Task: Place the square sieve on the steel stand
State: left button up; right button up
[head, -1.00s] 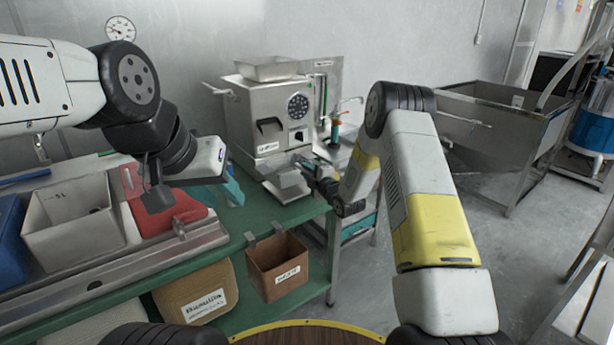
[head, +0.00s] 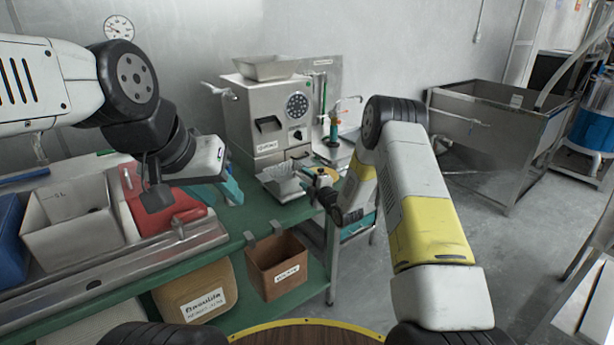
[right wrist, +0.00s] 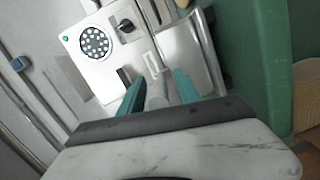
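The square sieve (head: 281,184) is a grey metal tray in front of the grinder (head: 270,120), above the green bench, tilted with its open side showing. My right gripper (head: 314,178) is at its right side. In the right wrist view, the teal fingers of that gripper (right wrist: 158,92) are on either side of a pale handle (right wrist: 157,88) and seem shut on it. My left gripper (head: 218,190) hangs left of the grinder, its teal fingers apart and empty. I cannot clearly make out which steel surface by the grinder is the stand.
A red bin (head: 160,212) and a white bin (head: 75,220) stand at the left. A brown box (head: 278,268) hangs on the bench's front edge. A steel basin (head: 480,140) stands at the right. Green bench top (head: 262,217) is clear in front of the sieve.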

jog(key=shift+r, duration=0.15)
jog(key=f+v, duration=0.1)
jog(key=v, duration=1)
jog(key=s+d+r+m+g+h, duration=0.25)
jog(key=d+r+m, duration=0.2)
jog(key=r, duration=0.45)
jog(key=s+d+r+m+g+h, duration=0.1)
jog(key=s+d+r+m+h, duration=0.25)
jog(key=r+m, duration=0.45)
jog(key=s+r+m+g, duration=0.2)
jog(key=s+r+m, duration=0.2)
jog(key=s, duration=1.1)
jog(key=s+d+r+m+g, duration=0.1)
jog(key=s+r+m+g, duration=0.2)
jog(key=s, duration=1.3)
jog(key=shift+s+r+m, duration=0.35)
jog(key=shift+r+m, duration=0.35)
jog(key=shift+m, duration=0.05)
jog(key=shift+g, duration=0.25)
